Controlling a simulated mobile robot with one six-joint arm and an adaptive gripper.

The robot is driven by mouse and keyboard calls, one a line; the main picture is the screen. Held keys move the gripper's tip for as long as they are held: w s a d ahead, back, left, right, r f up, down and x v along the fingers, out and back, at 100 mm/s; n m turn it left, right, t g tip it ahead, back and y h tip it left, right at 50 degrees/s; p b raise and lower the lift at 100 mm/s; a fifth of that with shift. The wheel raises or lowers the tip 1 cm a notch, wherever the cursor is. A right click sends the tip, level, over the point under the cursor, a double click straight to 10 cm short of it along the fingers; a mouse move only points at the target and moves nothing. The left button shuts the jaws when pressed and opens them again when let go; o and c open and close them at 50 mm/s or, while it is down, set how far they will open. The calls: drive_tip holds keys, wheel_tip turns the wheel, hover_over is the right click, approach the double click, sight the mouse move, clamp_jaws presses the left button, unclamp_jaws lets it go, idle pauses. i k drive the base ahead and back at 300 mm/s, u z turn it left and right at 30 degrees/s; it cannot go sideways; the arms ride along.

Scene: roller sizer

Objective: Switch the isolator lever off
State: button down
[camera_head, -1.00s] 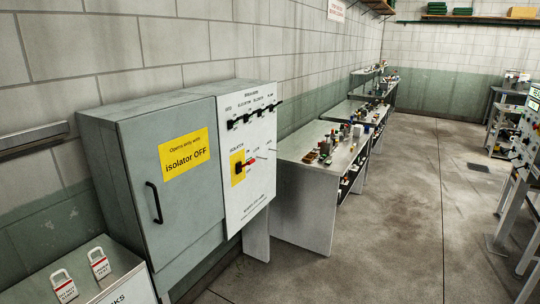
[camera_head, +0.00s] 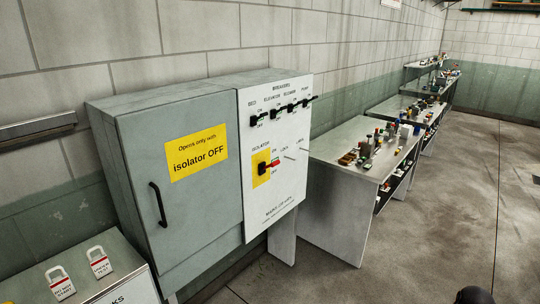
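The isolator lever (camera_head: 272,164) has a black hub and a red handle, on a yellow plate (camera_head: 260,174) low on the white breaker panel (camera_head: 285,205). The handle sticks out to the right, roughly level. The small position words beside it are too small to tell which one it points at. The panel joins the right side of a grey cabinet (camera_head: 195,215) with a yellow "isolator OFF" sign (camera_head: 197,152). Its door is shut. My gripper cannot be made out; a dark rounded shape at the bottom right edge may be part of my arm.
Several black breaker switches (camera_head: 290,107) line the panel's upper part. Padlock tags (camera_head: 101,264) lie on a metal box (camera_head: 110,285) at lower left. A workbench (camera_head: 335,207) with small parts stands right of the panel. The floor (camera_head: 440,220) at right is open.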

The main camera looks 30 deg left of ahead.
sight(276, 163)
drive_tip(key=u, duration=0.4)
drive_tip(key=i, duration=0.7)
drive_tip(key=u, duration=0.7)
drive_tip(key=i, duration=0.65)
drive_tip(key=u, duration=0.35)
